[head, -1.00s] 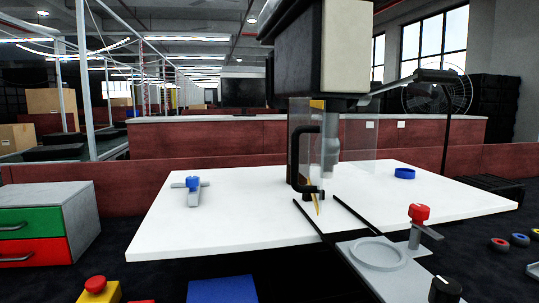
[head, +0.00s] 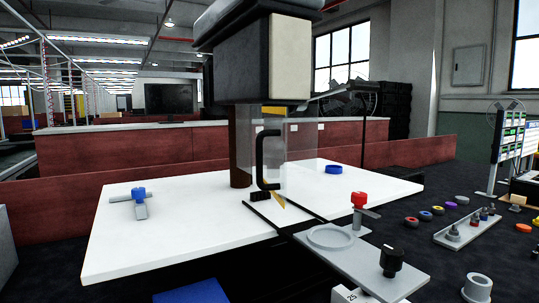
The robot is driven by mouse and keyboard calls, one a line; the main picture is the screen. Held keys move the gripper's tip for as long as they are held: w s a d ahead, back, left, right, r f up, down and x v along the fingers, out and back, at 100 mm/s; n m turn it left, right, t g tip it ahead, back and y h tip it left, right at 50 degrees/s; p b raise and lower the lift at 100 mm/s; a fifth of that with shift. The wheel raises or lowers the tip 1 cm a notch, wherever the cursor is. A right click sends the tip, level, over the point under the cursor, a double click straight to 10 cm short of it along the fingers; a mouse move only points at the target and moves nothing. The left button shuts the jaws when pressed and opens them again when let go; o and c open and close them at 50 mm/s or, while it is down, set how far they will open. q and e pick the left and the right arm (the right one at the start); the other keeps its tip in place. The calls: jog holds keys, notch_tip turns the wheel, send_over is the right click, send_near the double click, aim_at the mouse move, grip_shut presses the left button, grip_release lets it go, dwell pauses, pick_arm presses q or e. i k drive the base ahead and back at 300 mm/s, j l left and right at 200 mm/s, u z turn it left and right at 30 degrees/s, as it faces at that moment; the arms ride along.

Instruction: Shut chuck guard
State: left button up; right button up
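The drill press head (head: 240,62) stands over the white table, a black block with a pale front panel. Below it hangs the clear chuck guard (head: 298,160), a see-through panel with a black C-shaped handle (head: 262,160) on its left side. A brown column (head: 240,148) shows just left of the handle. I cannot make out the chuck behind the guard or tell how fully the guard is shut. A thin yellow pointed piece (head: 279,201) shows below the guard beside a small black block (head: 260,196). Neither of my grippers is in view.
The white table (head: 150,245) holds a grey clamp with a blue knob (head: 139,197) at left and a blue ring (head: 333,169) at back right. A grey plate (head: 370,270) with a red-knobbed post (head: 359,199) stands front right. Several coloured rings lie at right.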

aim_at(262, 184)
jog(key=k+l+z, duration=0.1)
jog(key=k+l, duration=0.15)
jog(key=k, duration=0.25)
jog(key=k+l+z, duration=0.1)
jog(key=k+l, duration=0.15)
jog(key=k, duration=0.25)
